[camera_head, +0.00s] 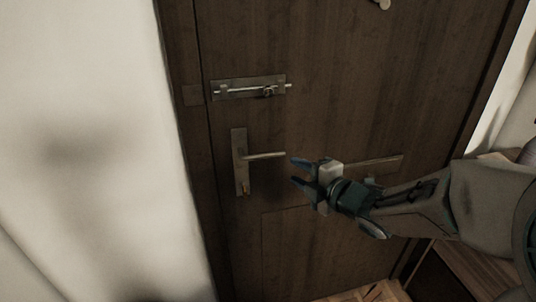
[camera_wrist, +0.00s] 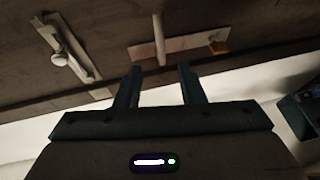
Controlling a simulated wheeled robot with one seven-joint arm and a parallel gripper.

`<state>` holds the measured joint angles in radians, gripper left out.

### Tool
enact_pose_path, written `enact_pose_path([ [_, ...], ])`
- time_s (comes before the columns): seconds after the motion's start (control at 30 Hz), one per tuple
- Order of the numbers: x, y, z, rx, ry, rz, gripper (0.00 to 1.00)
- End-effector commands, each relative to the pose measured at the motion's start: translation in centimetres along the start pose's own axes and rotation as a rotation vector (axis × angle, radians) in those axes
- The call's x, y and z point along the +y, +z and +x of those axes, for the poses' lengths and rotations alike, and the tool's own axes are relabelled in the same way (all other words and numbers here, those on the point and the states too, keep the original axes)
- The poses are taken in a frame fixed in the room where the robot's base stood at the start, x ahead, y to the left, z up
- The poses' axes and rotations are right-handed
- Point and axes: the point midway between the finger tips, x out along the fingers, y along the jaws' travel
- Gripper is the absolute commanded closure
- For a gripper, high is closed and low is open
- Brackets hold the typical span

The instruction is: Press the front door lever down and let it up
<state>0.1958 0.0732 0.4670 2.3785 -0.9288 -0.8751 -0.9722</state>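The front door (camera_head: 320,100) is dark brown wood and stands shut. Its lever (camera_head: 264,156) is a slim metal bar, roughly level, pointing right from an upright metal plate (camera_head: 240,172). A key sits low on the plate. My gripper (camera_head: 294,172) is open and empty, just right of the lever's free end in the head view; whether they touch I cannot tell. In the wrist view, the lever (camera_wrist: 159,40) shows above and between the two dark fingers (camera_wrist: 157,78), with its plate (camera_wrist: 185,47) behind it.
A metal slide bolt (camera_head: 250,89) is on the door above the lever; it also shows in the wrist view (camera_wrist: 66,50). A letter slot (camera_head: 372,167) lies behind my wrist. A pale wall (camera_head: 90,150) stands left. A wooden item (camera_head: 370,292) is low by the door.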

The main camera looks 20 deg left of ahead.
Motion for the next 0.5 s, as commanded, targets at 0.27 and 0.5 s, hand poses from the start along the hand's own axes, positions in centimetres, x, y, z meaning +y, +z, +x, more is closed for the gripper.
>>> enact_pose_path([
  [0.27, 0.0, 0.0, 4.2, 0.002, 0.000, 0.005, 0.64],
  [0.5, 0.0, -0.1, 8.3, 0.001, -0.001, 0.006, 0.64],
])
